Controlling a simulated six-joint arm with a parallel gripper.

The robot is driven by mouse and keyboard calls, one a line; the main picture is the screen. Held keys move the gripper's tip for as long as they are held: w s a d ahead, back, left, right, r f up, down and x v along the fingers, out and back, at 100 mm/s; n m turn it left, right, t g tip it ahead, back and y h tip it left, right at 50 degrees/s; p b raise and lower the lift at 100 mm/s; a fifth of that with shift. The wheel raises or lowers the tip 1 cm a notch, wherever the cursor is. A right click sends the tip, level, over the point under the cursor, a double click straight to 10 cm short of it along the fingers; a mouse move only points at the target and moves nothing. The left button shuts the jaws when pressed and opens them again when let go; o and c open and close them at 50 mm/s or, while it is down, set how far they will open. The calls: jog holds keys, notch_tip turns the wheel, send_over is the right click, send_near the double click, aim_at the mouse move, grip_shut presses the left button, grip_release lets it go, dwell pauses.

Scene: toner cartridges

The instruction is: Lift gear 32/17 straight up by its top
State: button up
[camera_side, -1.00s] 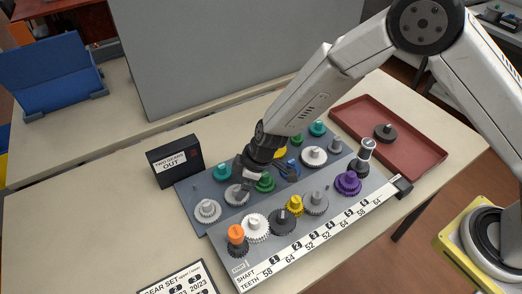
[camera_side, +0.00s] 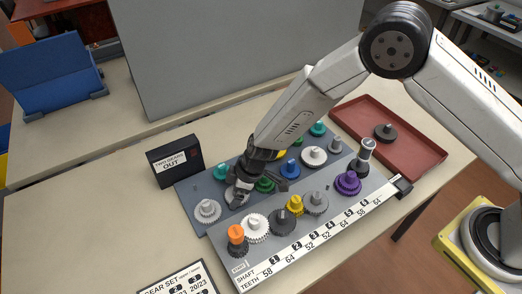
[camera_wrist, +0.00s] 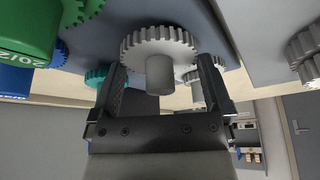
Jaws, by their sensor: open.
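My gripper (camera_side: 243,186) is open over a light grey gear (camera_side: 232,200) on the left of the board's back row, hiding most of it in the side view. In the wrist view this grey gear (camera_wrist: 158,45) shows a toothed disc and a plain round hub, which lies between my two open fingers (camera_wrist: 163,85). I see a gap between the hub and each finger. No number is readable on this gear, so I cannot tell from lettering whether it is gear 32/17.
A grey gear (camera_side: 207,210) stands close on the left, a green gear (camera_side: 265,184) on the right and a teal gear (camera_side: 221,172) behind. The front row holds an orange-topped gear (camera_side: 236,237) and a white gear (camera_side: 255,228). A red tray (camera_side: 425,150) lies at right with a dark gear (camera_side: 385,132).

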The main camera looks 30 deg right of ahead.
jog(key=shift+c, duration=0.2)
jog(key=c, duration=0.9)
jog(key=shift+r, duration=0.15)
jog(key=shift+r, duration=0.85)
jog(key=shift+s+d+r, duration=1.05)
jog(key=shift+s+r, duration=0.8)
jog(key=shift+s, duration=0.25)
jog(key=shift+s+d+r, duration=1)
jog(key=shift+s+r, duration=0.8)
jog(key=shift+s, duration=0.25)
jog(key=shift+s+d+r, duration=1.05)
jog(key=shift+s+r, duration=0.8)
jog(key=shift+s, duration=0.25)
